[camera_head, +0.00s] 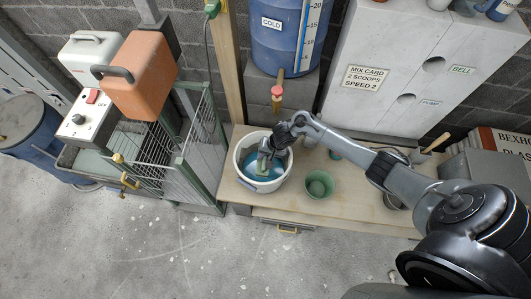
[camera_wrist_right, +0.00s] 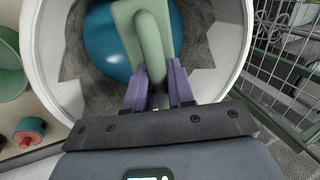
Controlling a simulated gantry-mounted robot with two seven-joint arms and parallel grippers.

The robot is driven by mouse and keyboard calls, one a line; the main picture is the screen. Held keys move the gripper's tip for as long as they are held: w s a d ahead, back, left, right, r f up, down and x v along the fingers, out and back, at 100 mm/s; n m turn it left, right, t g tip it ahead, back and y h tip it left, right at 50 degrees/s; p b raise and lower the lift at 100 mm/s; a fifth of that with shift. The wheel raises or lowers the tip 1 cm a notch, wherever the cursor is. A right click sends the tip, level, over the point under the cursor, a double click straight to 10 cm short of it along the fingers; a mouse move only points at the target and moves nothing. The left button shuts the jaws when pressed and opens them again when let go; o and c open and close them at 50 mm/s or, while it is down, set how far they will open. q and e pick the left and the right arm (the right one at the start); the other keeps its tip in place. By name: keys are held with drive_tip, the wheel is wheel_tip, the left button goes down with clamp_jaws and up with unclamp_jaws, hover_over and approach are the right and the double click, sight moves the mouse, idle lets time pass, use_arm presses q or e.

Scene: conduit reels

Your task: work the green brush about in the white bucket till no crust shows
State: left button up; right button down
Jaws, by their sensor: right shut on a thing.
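The white bucket (camera_head: 238,170) stands on the wooden bench, with blue liquid (camera_head: 274,174) inside. In the right wrist view its white wall (camera_wrist_right: 45,60) surrounds blue liquid (camera_wrist_right: 103,45), and grey crust (camera_wrist_right: 196,40) with a jagged edge shows on the inside at both left and right. My right gripper (camera_head: 267,153) reaches into the bucket. Its purple fingers (camera_wrist_right: 159,88) are shut on the handle of the green brush (camera_wrist_right: 127,18), which is over the liquid. The brush's underside is hidden. My left gripper is not in view.
A green bowl (camera_head: 319,184) stands on the bench (camera_head: 290,203) right of the bucket. A wire cage (camera_head: 200,150) stands close on the left. A blue barrel with a tap (camera_head: 277,92) is behind. A metal pan (camera_head: 393,200) lies under my right arm.

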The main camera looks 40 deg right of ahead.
wheel_tip(320, 180, down, 6)
drive_tip(key=b, duration=0.3)
drive_tip(key=shift+f, duration=0.15)
drive_tip(key=shift+f+b, duration=2.1)
drive_tip(key=shift+f, duration=1.25)
